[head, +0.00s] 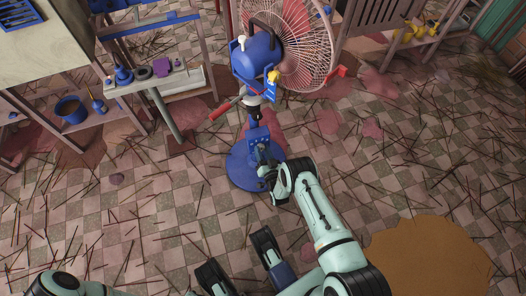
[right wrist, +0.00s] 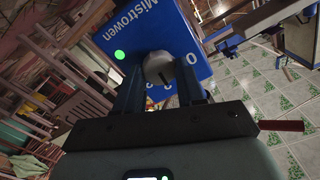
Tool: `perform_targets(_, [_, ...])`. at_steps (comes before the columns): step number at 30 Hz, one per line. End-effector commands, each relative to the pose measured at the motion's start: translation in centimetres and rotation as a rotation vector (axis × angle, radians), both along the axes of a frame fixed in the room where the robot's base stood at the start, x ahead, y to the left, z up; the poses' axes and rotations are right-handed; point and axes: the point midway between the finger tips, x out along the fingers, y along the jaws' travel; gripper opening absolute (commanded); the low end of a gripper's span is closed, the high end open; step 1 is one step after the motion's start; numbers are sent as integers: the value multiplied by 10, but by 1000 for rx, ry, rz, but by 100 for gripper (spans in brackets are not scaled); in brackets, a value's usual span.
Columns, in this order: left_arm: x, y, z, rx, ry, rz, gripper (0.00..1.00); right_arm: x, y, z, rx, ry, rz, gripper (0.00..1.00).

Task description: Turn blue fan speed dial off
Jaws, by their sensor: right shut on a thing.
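The blue pedestal fan (head: 258,58) stands upright on a round blue base (head: 241,168), with a pale wire cage. Its blue control box (head: 258,135) sits low on the pole and fills the top of the right wrist view (right wrist: 140,35), with the word "Mistrowen", a lit green light and a "0" mark. The grey round speed dial (right wrist: 158,68) is on the box face. My right gripper (head: 266,168) is at the box, its fingers (right wrist: 160,90) shut on the dial. It hides the dial in the head view.
A low bench (head: 160,83) with small items stands left of the fan. A blue pot (head: 71,109) sits on a shelf further left. Thin sticks litter the checkered floor (head: 170,215). A round brown mat (head: 430,258) lies at lower right.

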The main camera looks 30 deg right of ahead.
Motion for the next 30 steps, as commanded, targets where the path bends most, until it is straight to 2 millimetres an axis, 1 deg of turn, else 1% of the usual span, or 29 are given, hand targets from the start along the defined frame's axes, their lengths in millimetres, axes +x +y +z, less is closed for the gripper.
perform_targets(6, [11,-1,6,3,-36,-4,43,0,2,0,-199,48,2,8])
perform_targets(12, [17,-2,9,4,-55,-7,43,0,2,0,-386,93,2,8])
perform_targets(30, [23,-3,12,5,-78,-8,43,0,4,-1,-910,221,3,8])
